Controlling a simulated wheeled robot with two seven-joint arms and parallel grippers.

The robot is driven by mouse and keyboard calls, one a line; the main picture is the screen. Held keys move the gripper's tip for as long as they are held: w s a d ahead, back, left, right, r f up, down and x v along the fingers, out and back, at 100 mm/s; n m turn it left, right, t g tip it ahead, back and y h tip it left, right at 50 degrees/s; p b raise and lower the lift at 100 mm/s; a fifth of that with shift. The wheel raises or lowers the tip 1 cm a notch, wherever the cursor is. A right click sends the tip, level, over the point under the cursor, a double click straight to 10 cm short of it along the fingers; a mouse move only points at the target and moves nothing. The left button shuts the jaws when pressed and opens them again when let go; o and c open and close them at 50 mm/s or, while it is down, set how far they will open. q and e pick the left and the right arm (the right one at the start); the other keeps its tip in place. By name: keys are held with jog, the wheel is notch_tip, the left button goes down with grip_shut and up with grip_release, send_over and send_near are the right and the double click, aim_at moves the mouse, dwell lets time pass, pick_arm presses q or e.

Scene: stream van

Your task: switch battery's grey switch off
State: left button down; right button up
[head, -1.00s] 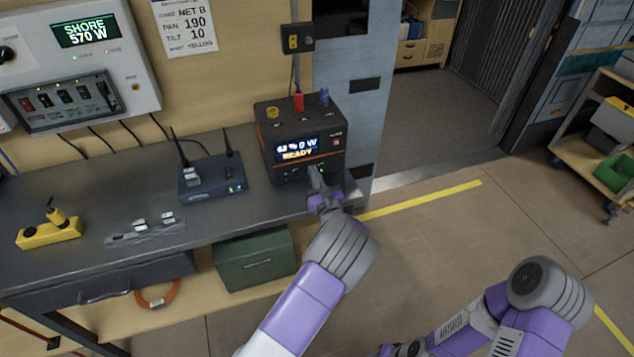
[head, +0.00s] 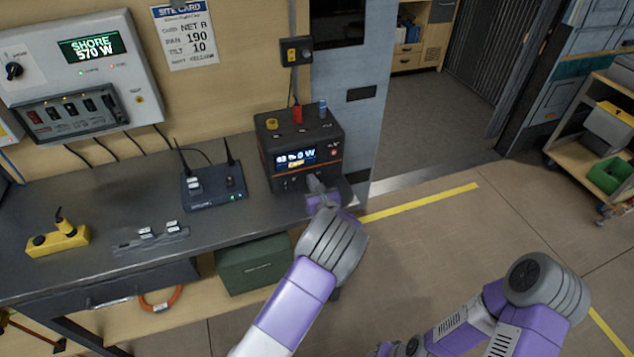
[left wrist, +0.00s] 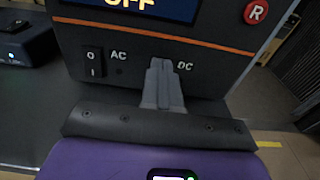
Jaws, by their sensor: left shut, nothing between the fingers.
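The battery (head: 296,133) is a black box with an orange stripe and a lit display, at the right end of the bench. It also shows in the left wrist view (left wrist: 215,25), where its display (left wrist: 140,6) reads OFF. A switch marked O and I (left wrist: 94,62) sits left of the AC label. My left gripper (head: 316,184) is shut and empty at the battery's front, beside the DC label. In the left wrist view its fingertips (left wrist: 162,68) cover the panel between AC and DC. Any switch behind them is hidden, and I cannot tell contact. My right gripper is not in view.
A dark router (head: 213,188) with antennas stands left of the battery. A yellow socket block (head: 58,239) and small white-topped items (head: 150,235) lie farther left on the bench (head: 90,205). A green box (head: 255,264) is below.

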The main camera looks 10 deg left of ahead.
pick_arm(q)
jog(key=shift+r, duration=0.35)
jog(key=f+p+v, duration=0.1)
jog(key=p+v, duration=0.1)
jog(key=v, duration=1.2)
jog(key=shift+r+p, duration=0.15)
jog(key=shift+p, duration=0.25)
